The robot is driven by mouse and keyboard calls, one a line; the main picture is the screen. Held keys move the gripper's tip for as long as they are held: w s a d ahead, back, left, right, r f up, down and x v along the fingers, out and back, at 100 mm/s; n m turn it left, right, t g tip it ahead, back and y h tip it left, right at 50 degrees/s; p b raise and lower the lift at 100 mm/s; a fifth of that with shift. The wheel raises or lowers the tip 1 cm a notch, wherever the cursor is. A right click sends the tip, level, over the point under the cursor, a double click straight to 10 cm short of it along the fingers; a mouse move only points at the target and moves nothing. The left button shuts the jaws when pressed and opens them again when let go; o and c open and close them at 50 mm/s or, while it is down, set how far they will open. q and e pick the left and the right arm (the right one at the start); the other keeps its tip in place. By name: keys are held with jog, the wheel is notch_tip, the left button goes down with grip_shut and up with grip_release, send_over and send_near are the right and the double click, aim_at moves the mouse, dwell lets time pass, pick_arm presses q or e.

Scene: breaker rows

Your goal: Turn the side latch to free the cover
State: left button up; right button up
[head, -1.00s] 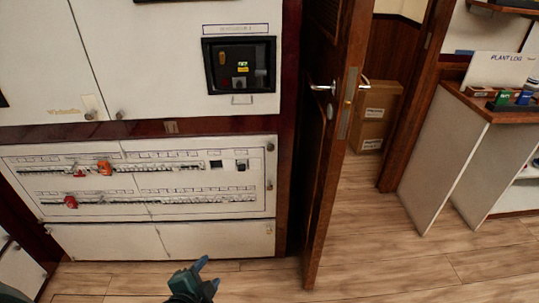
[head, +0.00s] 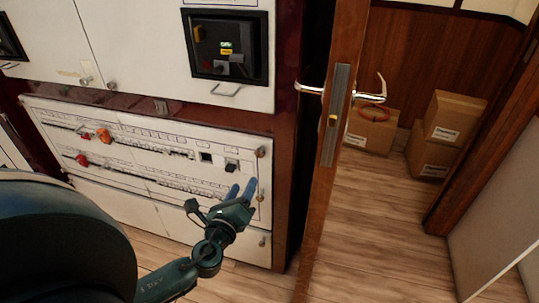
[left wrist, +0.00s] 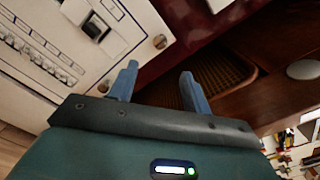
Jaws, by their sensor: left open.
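The white breaker cover (head: 150,185) has two breaker rows and is closed on the cabinet front. Small round metal fittings line its right edge: an upper one (head: 261,152), a middle one (head: 260,196) and one on the plain panel below (head: 262,241). I cannot tell which is the side latch. My left gripper (head: 242,188) is open and empty, its blue fingers in front of the cover's right edge near the middle fitting. In the left wrist view the open fingers (left wrist: 158,74) point past the cover's edge, with one fitting (left wrist: 160,41) ahead and another (left wrist: 104,87) to the left.
A wooden door (head: 335,130) with a metal handle (head: 309,89) stands open just right of the cabinet. Above is a panel with a black window (head: 230,45) and a handle below it. Cardboard boxes (head: 440,135) lie beyond the doorway. Red and orange breaker pieces (head: 103,135) stick out.

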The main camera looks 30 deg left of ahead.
aim_at(260, 155)
pick_arm(q)
jog(key=x, duration=1.3)
jog(key=shift+s, duration=0.1)
jog(key=shift+c, duration=0.3)
jog(key=c, duration=0.9)
